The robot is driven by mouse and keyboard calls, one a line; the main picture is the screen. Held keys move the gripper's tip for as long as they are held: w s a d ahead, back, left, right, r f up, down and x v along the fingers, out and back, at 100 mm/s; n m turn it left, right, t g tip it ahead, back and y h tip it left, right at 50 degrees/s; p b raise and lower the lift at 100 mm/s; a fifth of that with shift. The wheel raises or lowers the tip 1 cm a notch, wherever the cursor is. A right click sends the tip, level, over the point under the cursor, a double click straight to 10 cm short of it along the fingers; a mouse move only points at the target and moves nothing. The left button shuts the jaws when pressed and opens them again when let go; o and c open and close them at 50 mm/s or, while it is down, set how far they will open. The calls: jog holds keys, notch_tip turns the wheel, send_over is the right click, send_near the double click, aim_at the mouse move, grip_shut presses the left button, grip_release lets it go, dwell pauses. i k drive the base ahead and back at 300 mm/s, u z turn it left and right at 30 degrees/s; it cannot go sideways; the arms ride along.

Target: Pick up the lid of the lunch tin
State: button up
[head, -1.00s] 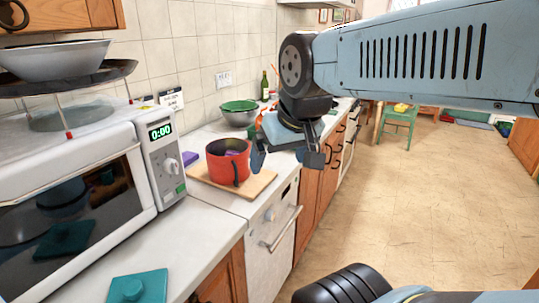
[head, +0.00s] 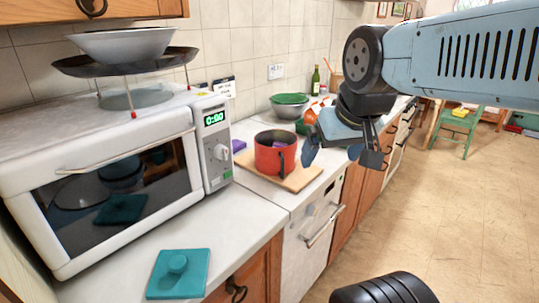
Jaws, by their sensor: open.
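A square teal lid (head: 178,274) with a round knob on top lies flat on the near worktop, in front of the microwave. I take it for the lunch tin's lid; no tin shows under it. My gripper (head: 343,157) is open and empty. It hangs over the front edge of the counter, to the right of the red pot, well beyond and to the right of the lid.
The white microwave (head: 105,170) stands behind the lid, with a pan and bowl (head: 130,45) stacked above. The red pot (head: 274,158) sits on a wooden board (head: 299,180). A green-topped bowl (head: 288,105) and bottle (head: 315,82) stand farther back.

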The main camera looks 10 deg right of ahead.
aim_at(274, 162)
jog(key=z, duration=0.1)
jog(key=k, duration=0.5)
jog(key=z, duration=1.2)
jog(key=i, duration=1.75)
jog(key=u, duration=0.85)
